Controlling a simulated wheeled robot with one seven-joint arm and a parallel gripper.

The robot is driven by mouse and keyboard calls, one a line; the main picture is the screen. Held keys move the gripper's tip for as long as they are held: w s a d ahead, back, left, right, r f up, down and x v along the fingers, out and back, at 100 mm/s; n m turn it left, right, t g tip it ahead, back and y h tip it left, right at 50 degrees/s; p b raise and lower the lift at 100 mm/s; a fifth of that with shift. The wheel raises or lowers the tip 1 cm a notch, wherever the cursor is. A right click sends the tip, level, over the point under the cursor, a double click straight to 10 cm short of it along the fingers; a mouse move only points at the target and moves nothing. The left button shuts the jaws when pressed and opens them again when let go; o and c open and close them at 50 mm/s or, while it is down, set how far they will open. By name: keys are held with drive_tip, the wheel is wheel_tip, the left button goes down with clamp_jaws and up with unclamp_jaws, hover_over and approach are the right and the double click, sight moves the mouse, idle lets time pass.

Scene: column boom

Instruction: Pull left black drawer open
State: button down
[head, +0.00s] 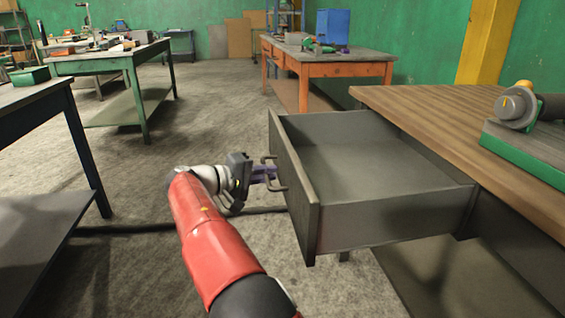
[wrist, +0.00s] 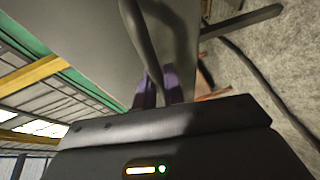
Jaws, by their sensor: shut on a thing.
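The black drawer (head: 365,215) stands pulled well out from under the wooden-topped workbench (head: 470,125), and its inside looks empty. Its front panel (head: 292,190) faces left and carries a dark bar handle (head: 275,175). My gripper (head: 268,174) is at the handle, its purple fingers shut on it. In the wrist view the handle (wrist: 143,45) runs down between the purple fingers (wrist: 155,88), in front of the grey drawer front (wrist: 95,45). The finger tips are partly hidden by the handle and gripper body.
A green-based machine (head: 525,125) sits on the workbench. A dark table (head: 40,130) stands at the left, and an orange workbench (head: 325,65) behind. A dark cable (head: 140,228) lies on the floor. Open floor (head: 200,120) extends between the tables.

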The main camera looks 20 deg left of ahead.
drive_tip(key=shift+s+a+f, duration=0.1)
drive_tip(key=shift+s+a, duration=0.05)
drive_tip(key=shift+a, duration=0.1)
drive_tip(key=c, duration=1.5)
unclamp_jaws()
drive_tip(key=v, duration=0.7)
drive_tip(key=shift+s+a+p, duration=0.2)
drive_tip(key=shift+s+p, duration=0.1)
